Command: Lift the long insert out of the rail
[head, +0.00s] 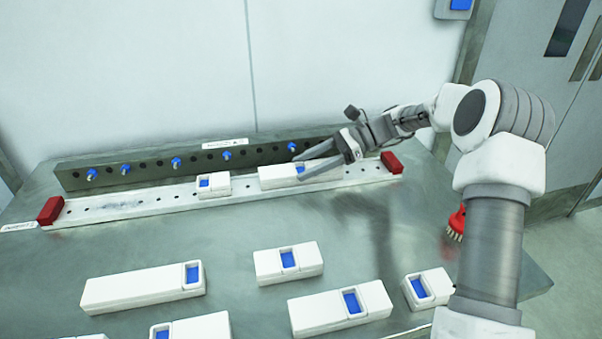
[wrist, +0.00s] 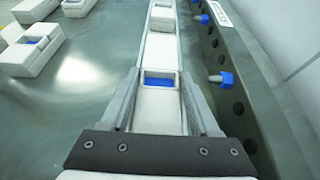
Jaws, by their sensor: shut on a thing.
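The long insert (head: 275,178) is a white block with a blue window. It lies along the white rail (head: 125,205), towards the rail's right end. My gripper (head: 299,167) reaches it from the right and is shut on it, one finger on each side. In the wrist view my gripper (wrist: 159,80) has its fingers along both sides of the long insert (wrist: 158,112), and the blue window shows between them. I see no clear gap under the insert; its underside is hidden.
A short white insert (head: 213,185) sits in the rail left of the long one. Red end blocks (head: 50,210) (head: 391,162) close the rail. Behind it stands a grey bar (head: 140,170) with blue pegs. Several white inserts lie on the table in front; a red brush (head: 456,223) is at right.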

